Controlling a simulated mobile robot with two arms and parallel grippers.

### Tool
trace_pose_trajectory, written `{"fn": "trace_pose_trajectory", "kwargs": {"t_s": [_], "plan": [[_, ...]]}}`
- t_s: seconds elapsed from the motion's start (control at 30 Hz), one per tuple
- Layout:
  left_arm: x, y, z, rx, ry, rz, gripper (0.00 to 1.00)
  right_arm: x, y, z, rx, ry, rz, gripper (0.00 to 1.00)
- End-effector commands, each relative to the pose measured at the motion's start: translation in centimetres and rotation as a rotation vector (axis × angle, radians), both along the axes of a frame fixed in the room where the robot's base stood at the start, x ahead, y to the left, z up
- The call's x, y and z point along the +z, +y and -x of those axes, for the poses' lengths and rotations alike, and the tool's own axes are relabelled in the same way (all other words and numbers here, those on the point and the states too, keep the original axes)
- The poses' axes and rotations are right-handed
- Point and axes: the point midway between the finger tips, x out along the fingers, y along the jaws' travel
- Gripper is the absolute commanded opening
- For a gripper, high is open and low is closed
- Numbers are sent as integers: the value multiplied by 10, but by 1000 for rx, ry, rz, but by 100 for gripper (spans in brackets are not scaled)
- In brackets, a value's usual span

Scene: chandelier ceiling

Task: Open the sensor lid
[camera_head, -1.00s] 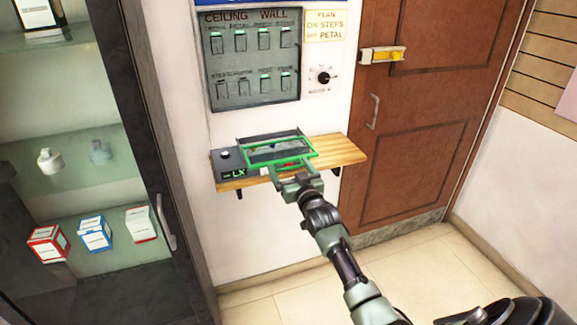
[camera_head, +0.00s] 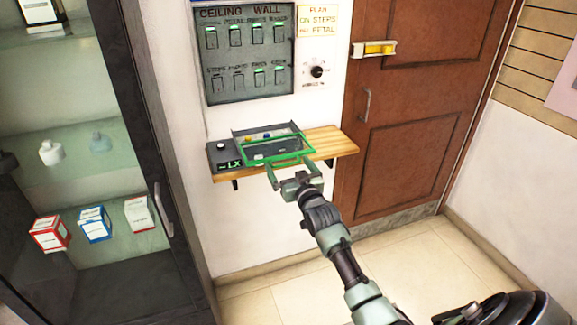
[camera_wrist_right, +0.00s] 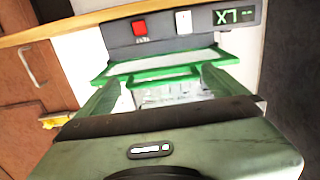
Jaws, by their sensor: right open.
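The sensor is a dark grey box (camera_head: 222,155) with an LX display, on a wooden wall shelf. Its green-framed lid (camera_head: 262,160) has a clear pane and sits at the box's front right. Small yellow, blue and red parts show behind the frame. I cannot tell the lid's exact angle. My right gripper (camera_head: 293,168) is open, its two fingers at the lid's front edge; contact is unclear. In the right wrist view the fingers of my gripper (camera_wrist_right: 160,92) lie on either side, below the green frame (camera_wrist_right: 165,74), with nothing clearly held. My left gripper is not in view.
A switch panel (camera_head: 244,55) and a dial (camera_head: 317,71) are on the wall above the wooden shelf (camera_head: 340,146). A brown door (camera_head: 415,130) stands at right. A glass cabinet (camera_head: 165,200) with boxes stands at left. The floor in front is clear.

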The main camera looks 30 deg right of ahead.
Motion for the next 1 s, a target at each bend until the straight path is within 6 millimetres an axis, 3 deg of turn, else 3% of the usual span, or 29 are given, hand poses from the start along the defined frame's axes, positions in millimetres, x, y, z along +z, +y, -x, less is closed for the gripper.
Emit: {"fn": "trace_pose_trajectory", "kwargs": {"t_s": [0.2, 0.4, 1.0], "plan": [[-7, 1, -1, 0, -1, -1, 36, -4, 7, 37, -1, 3, 0, 100], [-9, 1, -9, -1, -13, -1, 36, -2, 12, 62, -3, 2, 0, 100], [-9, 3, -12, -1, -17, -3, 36, -1, 14, 67, -3, 2, 0, 100]]}}
